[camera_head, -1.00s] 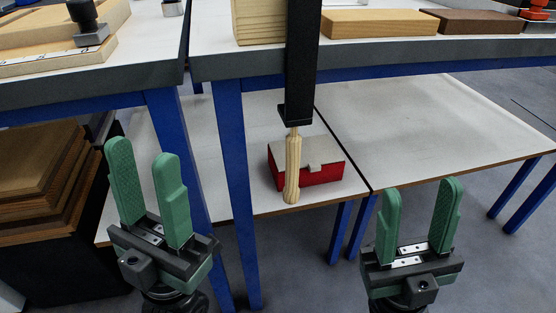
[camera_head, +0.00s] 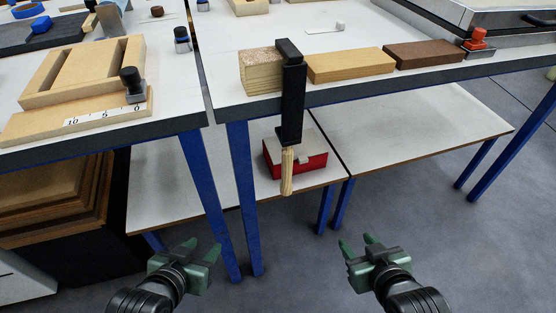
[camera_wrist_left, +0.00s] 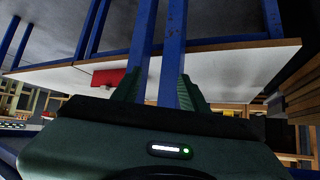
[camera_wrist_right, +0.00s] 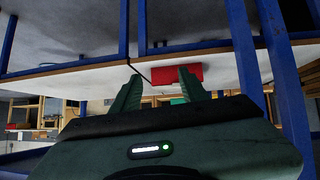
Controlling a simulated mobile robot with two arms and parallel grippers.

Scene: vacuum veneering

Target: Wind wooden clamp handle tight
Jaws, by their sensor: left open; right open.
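A black bar clamp (camera_head: 292,90) is on the front edge of the table, at a wooden block with a speckled top (camera_head: 262,70). Its wooden handle (camera_head: 287,171) hangs below the tabletop, pointing down. My left gripper (camera_head: 201,249) is open and empty, low and to the left of the handle. My right gripper (camera_head: 356,246) is open and empty, low and to the right of it. Both are apart from the clamp. The fingers also show in the left wrist view (camera_wrist_left: 163,90) and the right wrist view (camera_wrist_right: 157,90); the handle is not clearly visible there.
A red box (camera_head: 312,160) sits on the lower shelf (camera_head: 420,130) behind the handle. Blue table legs (camera_head: 243,195) stand left of the clamp. A light board (camera_head: 350,65) and dark board (camera_head: 423,53) lie on the tabletop. The floor between my grippers is clear.

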